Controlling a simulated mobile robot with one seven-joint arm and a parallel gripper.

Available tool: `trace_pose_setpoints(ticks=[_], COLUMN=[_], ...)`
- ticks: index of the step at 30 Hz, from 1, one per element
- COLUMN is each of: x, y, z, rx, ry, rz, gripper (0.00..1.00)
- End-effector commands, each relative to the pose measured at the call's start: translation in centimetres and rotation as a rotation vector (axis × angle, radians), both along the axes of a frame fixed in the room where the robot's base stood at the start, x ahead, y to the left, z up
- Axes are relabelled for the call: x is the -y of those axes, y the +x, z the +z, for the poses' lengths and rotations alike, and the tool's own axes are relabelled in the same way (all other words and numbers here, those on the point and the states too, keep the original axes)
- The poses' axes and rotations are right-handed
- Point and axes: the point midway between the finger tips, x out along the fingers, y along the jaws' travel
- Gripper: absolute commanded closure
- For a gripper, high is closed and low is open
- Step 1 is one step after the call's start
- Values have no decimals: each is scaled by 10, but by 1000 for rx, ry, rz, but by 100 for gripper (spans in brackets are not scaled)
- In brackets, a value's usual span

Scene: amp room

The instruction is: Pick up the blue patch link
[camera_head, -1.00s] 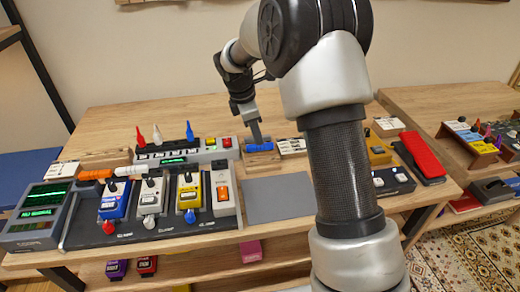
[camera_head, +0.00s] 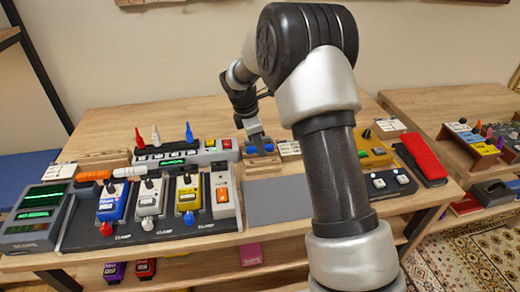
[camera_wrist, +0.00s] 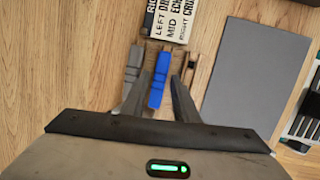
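The blue patch link (camera_wrist: 159,78) is a slim blue bar in the wrist view. It lies between the two fingers of my gripper (camera_wrist: 158,98), which is open with one finger on each side of it. In the head view, a little of the blue link (camera_head: 268,148) shows at the small wooden holder behind the grey mat, with my gripper (camera_head: 258,142) down at it. The fingers partly hide the link there. Whether either finger touches it cannot be told.
A label card (camera_wrist: 172,18) stands just beyond the holder. A grey mat (camera_head: 277,201) lies in front, bare. A pedal board (camera_head: 150,215) is to the left, and a yellow pedal (camera_head: 374,150) and red pedal (camera_head: 424,158) are to the right.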

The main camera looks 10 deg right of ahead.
Motion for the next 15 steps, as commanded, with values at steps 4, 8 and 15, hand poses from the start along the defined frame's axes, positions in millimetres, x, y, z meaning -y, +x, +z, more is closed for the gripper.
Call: trace_pose_setpoints(ticks=[4,8,15], x=[0,0,0], y=[0,0,0], z=[-2,-3,-3], rx=[0,0,0], ry=[0,0,0], rz=[0,0,0], gripper=[73,73,88])
